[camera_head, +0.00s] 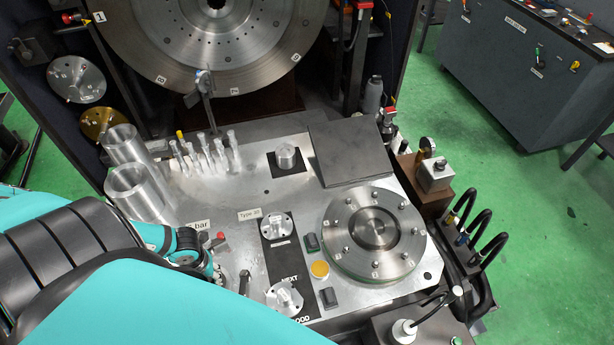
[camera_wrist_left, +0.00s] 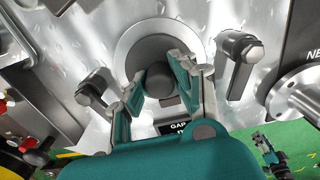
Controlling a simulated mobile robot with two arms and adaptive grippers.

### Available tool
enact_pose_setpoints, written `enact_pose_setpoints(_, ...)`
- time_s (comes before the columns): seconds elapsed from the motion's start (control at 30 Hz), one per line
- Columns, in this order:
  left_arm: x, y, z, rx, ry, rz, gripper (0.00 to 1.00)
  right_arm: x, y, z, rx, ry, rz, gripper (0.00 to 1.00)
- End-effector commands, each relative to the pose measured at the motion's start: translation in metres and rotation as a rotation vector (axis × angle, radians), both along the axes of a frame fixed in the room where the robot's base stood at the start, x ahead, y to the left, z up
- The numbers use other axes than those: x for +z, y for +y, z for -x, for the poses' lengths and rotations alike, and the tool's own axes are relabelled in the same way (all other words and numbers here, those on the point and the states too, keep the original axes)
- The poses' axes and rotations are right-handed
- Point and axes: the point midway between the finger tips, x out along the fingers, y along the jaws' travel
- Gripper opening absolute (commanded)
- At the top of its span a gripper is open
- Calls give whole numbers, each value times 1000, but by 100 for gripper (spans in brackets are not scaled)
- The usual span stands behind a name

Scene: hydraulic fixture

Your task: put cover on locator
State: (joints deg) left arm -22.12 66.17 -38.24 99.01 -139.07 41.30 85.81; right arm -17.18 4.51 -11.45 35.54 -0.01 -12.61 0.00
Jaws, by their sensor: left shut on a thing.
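My left gripper (camera_head: 212,262) reaches in from the left in the head view, low over the metal plate, partly hidden by my own arm. In the left wrist view its two fingers (camera_wrist_left: 160,80) are shut on a dark round knob (camera_wrist_left: 157,76). The knob sits at the middle of a round grey disc (camera_wrist_left: 128,45), possibly the cover; I cannot tell whether the disc rests on the plate. Flanged metal pieces (camera_head: 277,225) and (camera_head: 285,298) stand on a black strip, possibly locators. One flanged piece also shows in the left wrist view (camera_wrist_left: 300,100).
Two dark-capped clamps (camera_wrist_left: 97,82) and (camera_wrist_left: 240,47) flank the disc. A large bolted round flange (camera_head: 340,235) is at the right of the metal plate. Metal tubes (camera_head: 130,190) and small upright pins (camera_head: 205,155) stand behind. A dark flat slab (camera_head: 350,150) lies farther back.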

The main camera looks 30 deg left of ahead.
Motion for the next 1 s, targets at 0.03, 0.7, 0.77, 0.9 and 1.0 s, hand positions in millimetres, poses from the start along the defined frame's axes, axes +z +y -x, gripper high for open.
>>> enact_pose_setpoints(0.03, 0, 0, 0, 0, 0, 0, 0, 0, 0, 0, 0, 0, 0, 40)
enact_pose_setpoints(0.7, -2, 0, 0, 0, 0, 0, 53, 1, -1, 0, 0, 0, 1, 40)
enact_pose_setpoints(0.77, -2, 0, 0, 0, 0, 0, 53, 1, -1, 0, 0, 0, 1, 40)
enact_pose_setpoints(0.9, 0, 0, 0, 0, 1, -1, 53, 1, -5, 0, 3, 1, 6, 40)
enact_pose_setpoints(1.0, 9, 2, 1, -2, 1, -2, 53, 1, -4, 0, 2, 0, 4, 40)
